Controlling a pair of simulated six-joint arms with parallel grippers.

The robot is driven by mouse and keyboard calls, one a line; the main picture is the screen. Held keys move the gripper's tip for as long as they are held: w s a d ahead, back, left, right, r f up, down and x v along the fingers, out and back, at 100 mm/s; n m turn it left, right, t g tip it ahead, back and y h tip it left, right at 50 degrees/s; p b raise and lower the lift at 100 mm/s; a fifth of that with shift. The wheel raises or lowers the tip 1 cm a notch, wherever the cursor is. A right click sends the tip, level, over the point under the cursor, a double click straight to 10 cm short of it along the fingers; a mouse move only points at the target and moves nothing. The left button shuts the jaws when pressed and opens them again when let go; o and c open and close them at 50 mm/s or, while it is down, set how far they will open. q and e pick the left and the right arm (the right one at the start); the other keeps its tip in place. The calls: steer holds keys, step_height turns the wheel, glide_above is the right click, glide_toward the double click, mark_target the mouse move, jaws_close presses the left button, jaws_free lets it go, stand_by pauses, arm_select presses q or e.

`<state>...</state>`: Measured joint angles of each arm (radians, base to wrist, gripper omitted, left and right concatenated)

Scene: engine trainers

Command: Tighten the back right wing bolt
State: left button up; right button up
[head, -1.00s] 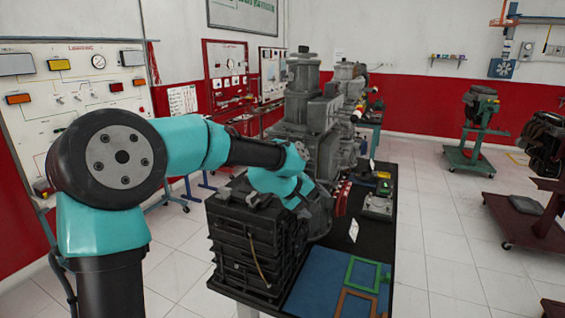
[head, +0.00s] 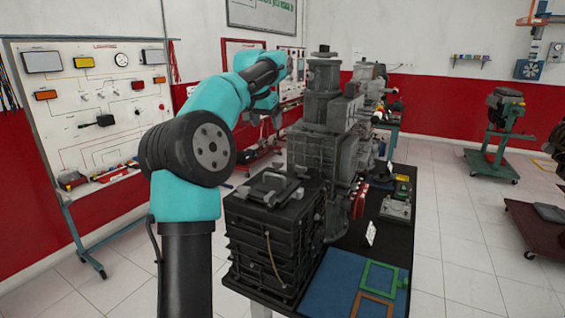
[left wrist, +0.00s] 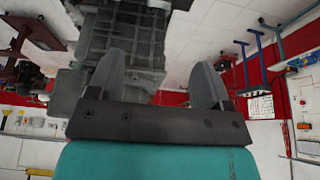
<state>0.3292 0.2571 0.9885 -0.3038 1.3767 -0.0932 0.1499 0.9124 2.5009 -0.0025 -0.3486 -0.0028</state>
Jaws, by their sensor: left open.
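A black ribbed box (head: 268,245) stands on the near end of the dark bench. A dark plate with a raised handle-like frame (head: 272,188) lies on its top, with small grey bits near its edges. I cannot pick out the back right wing bolt for certain at this size. My left gripper (head: 266,119) is raised behind and above the box, left of the grey engine block. In the left wrist view the left gripper (left wrist: 157,85) has its two grey fingers wide apart, with nothing between them. My right gripper is not in view.
The tall grey engine block (head: 322,140) rises behind the box, close to my left gripper. On the bench are a blue mat (head: 335,280) with green and orange frames and a small grey device (head: 396,208). A white training board (head: 100,120) stands at the left.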

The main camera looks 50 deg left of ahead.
mark_target(277, 162)
arm_select(q)
steer(key=shift+f, duration=0.1)
steer(key=x, duration=1.7)
steer(key=shift+w+f, duration=0.1)
steer(key=shift+c, duration=0.2)
steer(key=c, duration=0.9)
